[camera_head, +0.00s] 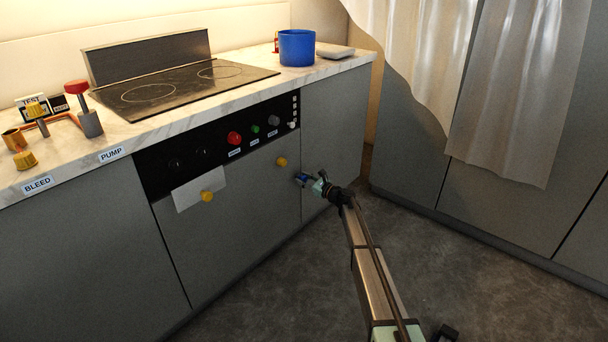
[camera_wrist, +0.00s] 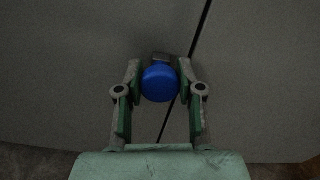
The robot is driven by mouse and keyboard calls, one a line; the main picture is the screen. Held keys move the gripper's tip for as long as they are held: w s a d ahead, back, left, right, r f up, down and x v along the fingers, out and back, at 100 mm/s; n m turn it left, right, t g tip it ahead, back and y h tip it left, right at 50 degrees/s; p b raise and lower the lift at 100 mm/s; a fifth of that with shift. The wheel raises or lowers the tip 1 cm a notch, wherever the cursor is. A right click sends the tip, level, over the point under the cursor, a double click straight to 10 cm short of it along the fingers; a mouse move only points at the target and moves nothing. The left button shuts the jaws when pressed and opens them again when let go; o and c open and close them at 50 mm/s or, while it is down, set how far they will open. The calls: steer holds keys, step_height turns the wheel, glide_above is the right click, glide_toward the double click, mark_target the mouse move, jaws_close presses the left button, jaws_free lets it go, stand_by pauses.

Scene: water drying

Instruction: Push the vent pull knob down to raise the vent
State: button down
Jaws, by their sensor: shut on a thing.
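A round blue knob (camera_head: 301,180) sits on the front of the grey cabinet, low and beside a vertical door seam. In the wrist view the blue knob (camera_wrist: 160,85) lies between the two fingers of my gripper (camera_wrist: 160,76). My gripper (camera_head: 307,181) is shut on it from the front; the fingers partly cover the knob in the head view. The knob's stem and mount are mostly hidden. A dark upright panel (camera_head: 148,58), which looks like the vent, stands raised along the back of the black cooktop (camera_head: 170,88).
Yellow knobs (camera_head: 282,162) and (camera_head: 207,196) are on the cabinet front, with a white sheet (camera_head: 187,193) nearby. Red, green and grey knobs line the black control panel (camera_head: 222,142). A blue pot (camera_head: 297,48) stands on the counter. The grey floor (camera_head: 450,260) is open at right.

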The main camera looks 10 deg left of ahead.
steer(key=shift+f, duration=0.2)
steer(key=c, duration=0.7)
jaws_free()
steer(key=shift+f, duration=0.15)
steer(key=shift+s+d, duration=0.2)
steer(key=v, duration=1.1)
steer(key=shift+d, duration=0.2)
